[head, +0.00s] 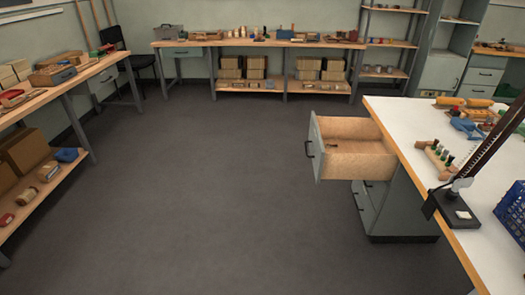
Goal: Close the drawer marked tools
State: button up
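A drawer (316,150) with a grey-green front and a dark handle stands pulled out from the white-topped workbench (395,120) at the right. Its pale wooden inside shows, with a small dark item (335,149) on its floor. Its front faces left, and no marking can be read on it. More grey drawers (366,203) sit below it in the same cabinet and look shut, partly hidden under the open one. My gripper is not in view.
The dark floor (220,200) left of the open drawer is clear. A wooden bench (60,90) runs along the left, another (260,43) along the back. A black stand (455,205) and a blue crate (512,212) are on the white top.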

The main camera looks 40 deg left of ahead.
aim_at(363, 152)
jog(key=u, duration=1.1)
jog(key=i+l, duration=0.25)
jog(key=i, duration=0.25)
jog(key=i+l+u, duration=0.1)
jog(key=i, duration=0.4)
jog(key=i+l, duration=0.35)
jog(key=i, duration=0.15)
jog(key=i+l, duration=0.3)
jog(key=i, duration=0.2)
jog(key=i+l+u, duration=0.1)
jog(key=i+l, duration=0.15)
jog(key=i, duration=0.25)
